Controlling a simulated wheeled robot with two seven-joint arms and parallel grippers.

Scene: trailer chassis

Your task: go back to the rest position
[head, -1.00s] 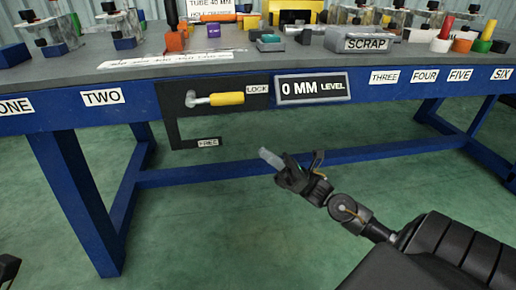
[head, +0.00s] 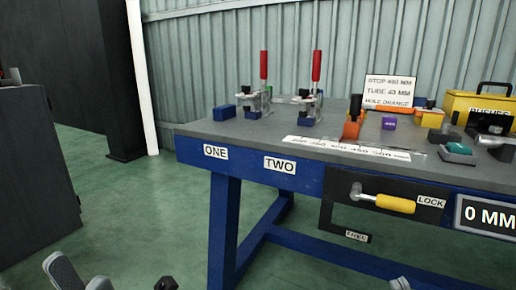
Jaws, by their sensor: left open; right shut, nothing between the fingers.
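My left gripper (head: 80,279) shows at the bottom left edge of the head view. Its two grey fingertips are apart, with nothing seen between them. Only the tip of my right gripper (head: 400,284) shows at the bottom edge, below the bench. It is shut with nothing seen in it. Both grippers are in front of the blue bench (head: 330,178) and appear clear of it. The rest of both arms is mostly out of view.
Two red-handled clamps (head: 264,85) (head: 315,85) stand on the bench top. A yellow lock handle (head: 395,204) sticks out from the bench front. A dark cabinet (head: 35,180) stands at the left. Green floor (head: 150,215) is open between cabinet and bench.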

